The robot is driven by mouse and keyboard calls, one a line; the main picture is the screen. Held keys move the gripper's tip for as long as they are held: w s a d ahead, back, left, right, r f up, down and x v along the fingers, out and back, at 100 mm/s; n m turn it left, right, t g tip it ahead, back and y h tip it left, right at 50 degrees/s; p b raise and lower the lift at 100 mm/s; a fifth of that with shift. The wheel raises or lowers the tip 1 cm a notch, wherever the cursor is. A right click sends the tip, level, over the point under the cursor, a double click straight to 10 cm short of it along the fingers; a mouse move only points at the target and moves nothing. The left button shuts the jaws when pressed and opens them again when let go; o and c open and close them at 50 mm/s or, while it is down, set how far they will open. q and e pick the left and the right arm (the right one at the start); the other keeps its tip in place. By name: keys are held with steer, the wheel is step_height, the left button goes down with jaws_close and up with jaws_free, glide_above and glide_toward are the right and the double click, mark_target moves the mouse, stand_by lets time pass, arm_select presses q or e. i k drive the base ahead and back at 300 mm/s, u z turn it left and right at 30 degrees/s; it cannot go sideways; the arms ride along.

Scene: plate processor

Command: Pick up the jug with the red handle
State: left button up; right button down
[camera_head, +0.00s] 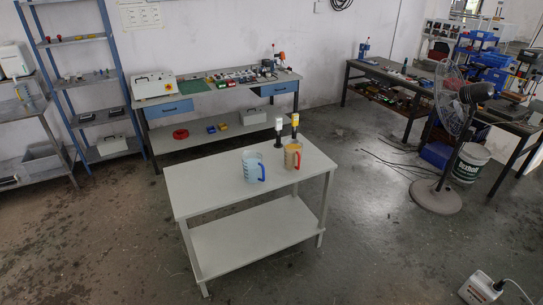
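The jug with the red handle (290,157) stands upright on the white two-tier table, near its right end. Its body looks tan or yellowish, and its red handle is on the right side. A second jug, pale blue with a blue handle (250,166), stands to its left on the same table, apart from it. Neither of my grippers is in view.
Two dark items, one white-topped (278,127) and one yellow-topped (294,123), stand behind the jugs. The white table (205,187) is bare on its left. A workbench (205,93) is behind; a fan (457,140) stands right. Floor is open in front.

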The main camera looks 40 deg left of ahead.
mark_target(293, 148)
steer(key=u, duration=0.7)
steer(key=i, duration=0.65)
steer(key=u, duration=0.5)
steer(key=i, duration=0.5)
steer(key=u, duration=0.1)
